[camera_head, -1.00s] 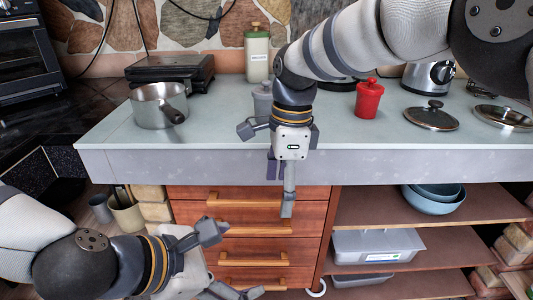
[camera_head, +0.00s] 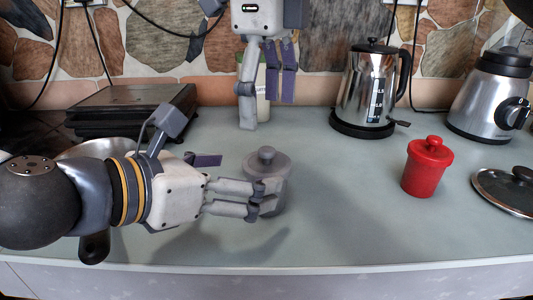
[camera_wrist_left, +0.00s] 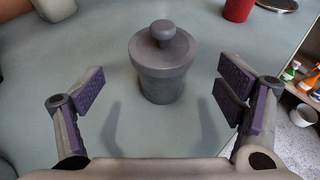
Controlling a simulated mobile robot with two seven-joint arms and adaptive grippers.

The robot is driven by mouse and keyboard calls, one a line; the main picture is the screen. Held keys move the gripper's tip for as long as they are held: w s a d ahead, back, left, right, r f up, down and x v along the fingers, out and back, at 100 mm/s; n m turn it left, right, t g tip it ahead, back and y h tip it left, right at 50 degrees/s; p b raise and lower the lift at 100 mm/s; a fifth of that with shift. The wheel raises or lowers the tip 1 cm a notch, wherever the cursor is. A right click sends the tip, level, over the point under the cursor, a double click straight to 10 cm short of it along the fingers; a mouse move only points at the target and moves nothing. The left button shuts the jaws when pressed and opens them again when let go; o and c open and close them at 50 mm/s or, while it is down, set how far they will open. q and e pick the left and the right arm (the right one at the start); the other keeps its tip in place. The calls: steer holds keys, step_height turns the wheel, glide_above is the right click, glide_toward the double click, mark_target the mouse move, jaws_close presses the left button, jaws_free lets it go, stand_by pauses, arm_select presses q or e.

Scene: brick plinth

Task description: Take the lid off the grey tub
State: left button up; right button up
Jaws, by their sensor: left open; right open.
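The grey tub (camera_head: 281,197) stands upright on the counter, with its round knobbed lid (camera_head: 267,160) on top. The tub also shows in the left wrist view (camera_wrist_left: 162,88), ahead of and centred between the spread fingers. My left gripper (camera_head: 232,176) is open and comes at the tub from the left. One finger crosses in front of the tub's body in the head view; whether it touches cannot be told. My right gripper (camera_head: 268,108) is open and empty, hanging at the top of the head view, behind and above the tub.
A red lidded canister (camera_head: 427,170) stands to the right, with a kettle (camera_head: 368,88) and a blender (camera_head: 488,100) behind. A pan lid (camera_head: 508,192) lies far right. A saucepan is partly hidden behind my left arm. The counter right of the tub is clear.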

mark_target(266, 173)
arm_select(q)
steer(key=x, duration=0.6)
steer(key=shift+s+d+f, duration=0.1)
steer(key=shift+d+f, duration=0.05)
steer(key=shift+d, duration=0.05)
steer(key=shift+c, duration=0.6)
steer(key=c, duration=1.4)
steer(key=o, duration=1.5)
steer(key=shift+a, duration=0.1)
